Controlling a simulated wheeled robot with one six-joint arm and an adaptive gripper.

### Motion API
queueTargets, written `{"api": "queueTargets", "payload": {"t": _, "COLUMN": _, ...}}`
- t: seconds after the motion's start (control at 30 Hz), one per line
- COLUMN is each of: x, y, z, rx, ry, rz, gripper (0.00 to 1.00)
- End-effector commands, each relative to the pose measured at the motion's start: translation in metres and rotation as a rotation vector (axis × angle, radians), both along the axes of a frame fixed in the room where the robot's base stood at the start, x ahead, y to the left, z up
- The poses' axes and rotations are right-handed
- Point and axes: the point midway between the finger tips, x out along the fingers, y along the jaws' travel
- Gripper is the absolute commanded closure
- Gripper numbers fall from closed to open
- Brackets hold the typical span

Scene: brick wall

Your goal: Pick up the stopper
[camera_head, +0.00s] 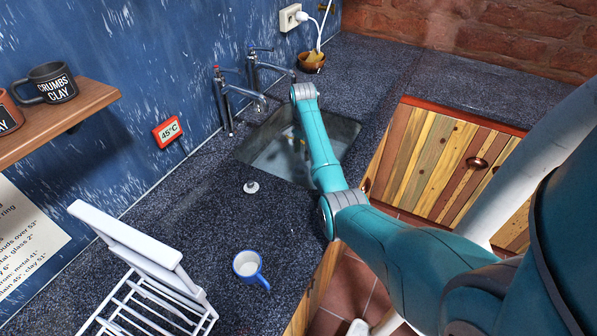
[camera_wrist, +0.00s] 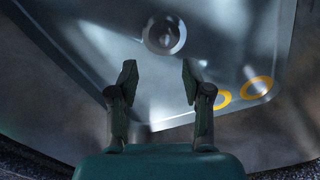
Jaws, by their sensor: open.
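A small white round piece with a knob on top, which looks like the stopper (camera_head: 251,187), lies on the dark counter in front of the sink in the head view. The sink basin (camera_head: 262,158) is behind it, partly covered by my arm. My gripper (camera_wrist: 158,78) is open and empty over the basin floor in the wrist view. A round metal fitting (camera_wrist: 163,33) lies beyond its fingertips, apart from them; I cannot tell whether it is a bare drain or has something in it. In the head view my gripper is hidden behind my arm.
Two yellow rings (camera_wrist: 258,86) lie in the basin. Two taps (camera_head: 228,103) stand behind the sink. A blue-rimmed mug (camera_head: 247,265) and a white rack (camera_head: 150,300) stand on the front counter. A bowl (camera_head: 312,62) is at the back. The counter around the white piece is clear.

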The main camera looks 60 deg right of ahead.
Motion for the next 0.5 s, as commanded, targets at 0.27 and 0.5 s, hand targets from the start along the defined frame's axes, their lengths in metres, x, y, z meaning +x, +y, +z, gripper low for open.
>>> {"api": "queueTargets", "payload": {"t": 0.27, "x": 0.001, "y": 0.000, "z": -0.028, "rx": -0.002, "ry": -0.002, "rz": 0.001, "gripper": 0.51}}
{"api": "queueTargets", "payload": {"t": 0.5, "x": 0.006, "y": 0.001, "z": -0.053, "rx": 0.000, "ry": 0.000, "rz": 0.002, "gripper": 0.51}}
